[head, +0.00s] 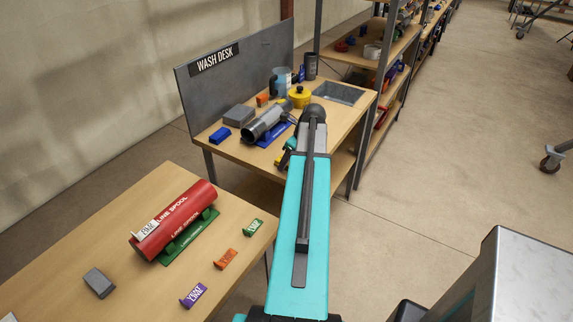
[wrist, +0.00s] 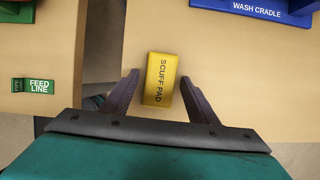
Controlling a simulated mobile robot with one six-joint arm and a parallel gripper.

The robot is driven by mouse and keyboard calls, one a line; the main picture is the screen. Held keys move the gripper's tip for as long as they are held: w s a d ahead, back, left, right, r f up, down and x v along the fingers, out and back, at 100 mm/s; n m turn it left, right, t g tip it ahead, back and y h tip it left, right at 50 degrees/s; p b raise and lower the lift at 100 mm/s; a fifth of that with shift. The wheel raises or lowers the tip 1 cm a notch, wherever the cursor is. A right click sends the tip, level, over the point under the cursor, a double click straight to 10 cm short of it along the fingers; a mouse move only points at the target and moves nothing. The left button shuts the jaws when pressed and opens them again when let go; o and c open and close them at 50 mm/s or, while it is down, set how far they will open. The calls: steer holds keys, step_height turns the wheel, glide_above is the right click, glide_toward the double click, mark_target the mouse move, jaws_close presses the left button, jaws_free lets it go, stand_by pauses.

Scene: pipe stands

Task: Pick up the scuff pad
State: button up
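The scuff pad (wrist: 160,80) is a yellow block with black lettering. In the wrist view it lies on the wash desk's wood top, long side running away from me. My gripper (wrist: 158,77) is open, one dark finger on each side of the pad, with a gap on both sides. I cannot tell how high the fingers are above the top. In the head view my arm hides most of this spot; a small yellow patch, probably the pad (head: 278,162), shows beside my arm at the desk's front edge.
The blue wash cradle (wrist: 255,8) is just beyond the pad, bearing a grey cylinder (head: 264,124). A yellow canister (head: 300,97) and a sink (head: 339,93) are farther back. The near table (head: 75,235) holds a red line spool (head: 178,215) and small labelled blocks.

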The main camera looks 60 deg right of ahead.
steer(key=c, duration=0.9)
steer(key=shift+o, duration=0.2)
steer(key=shift+r, duration=0.2)
steer(key=shift+r+b, duration=0.8)
steer(key=shift+r, duration=0.6)
steer(key=s+a+r+b, duration=0.1)
steer(key=s+b, duration=0.1)
steer(key=s, duration=0.6)
steer(key=s+a+b, duration=0.1)
steer(key=s+b, duration=0.1)
steer(key=s, duration=0.5)
steer(key=shift+s+a+r, duration=0.35)
steer(key=shift+s+r, duration=0.05)
